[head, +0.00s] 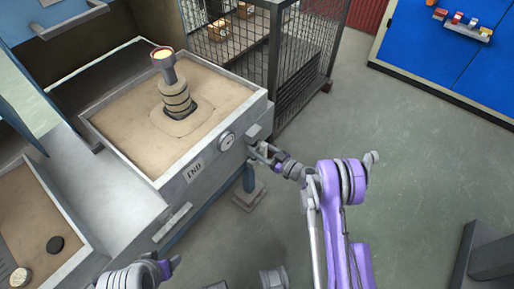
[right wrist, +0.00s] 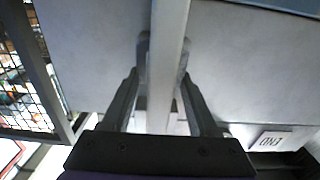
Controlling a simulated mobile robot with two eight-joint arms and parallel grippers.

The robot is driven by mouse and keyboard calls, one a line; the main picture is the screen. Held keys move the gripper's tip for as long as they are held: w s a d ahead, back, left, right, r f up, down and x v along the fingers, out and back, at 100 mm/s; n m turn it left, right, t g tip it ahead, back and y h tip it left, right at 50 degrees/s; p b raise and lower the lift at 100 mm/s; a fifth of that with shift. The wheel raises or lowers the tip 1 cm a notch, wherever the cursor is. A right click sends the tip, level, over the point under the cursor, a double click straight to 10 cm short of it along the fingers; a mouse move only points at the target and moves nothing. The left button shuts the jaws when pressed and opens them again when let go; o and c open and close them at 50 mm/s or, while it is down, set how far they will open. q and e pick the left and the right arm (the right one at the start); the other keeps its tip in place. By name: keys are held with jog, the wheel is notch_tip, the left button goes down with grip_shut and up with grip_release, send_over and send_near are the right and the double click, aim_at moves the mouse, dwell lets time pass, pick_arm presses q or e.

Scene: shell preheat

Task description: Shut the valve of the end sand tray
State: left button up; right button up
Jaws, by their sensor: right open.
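The end sand tray (head: 115,137), a grey box of sand, stands at left centre with an END plate (head: 194,171) on its front. A round dial (head: 226,141) sits beside the plate. A small grey fitting (head: 253,132), apparently the valve, juts from the tray's right front corner. My right gripper (head: 262,154) is just below it, open. In the right wrist view a pale grey bar (right wrist: 168,50), apparently the valve handle, runs between the open fingers (right wrist: 163,75); I cannot tell if they touch it. My left gripper (head: 166,268) is low in the head view, its jaws unclear.
A stacked grey piece with a glowing top (head: 176,88) stands in the end tray's sand. Another sand tray (head: 45,190) with small discs lies at left. A wire mesh cage (head: 300,60) stands close behind.

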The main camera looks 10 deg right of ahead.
jog(key=shift+w+a, duration=0.35)
jog(key=shift+w, duration=0.1)
grip_shut()
dwell(1.2)
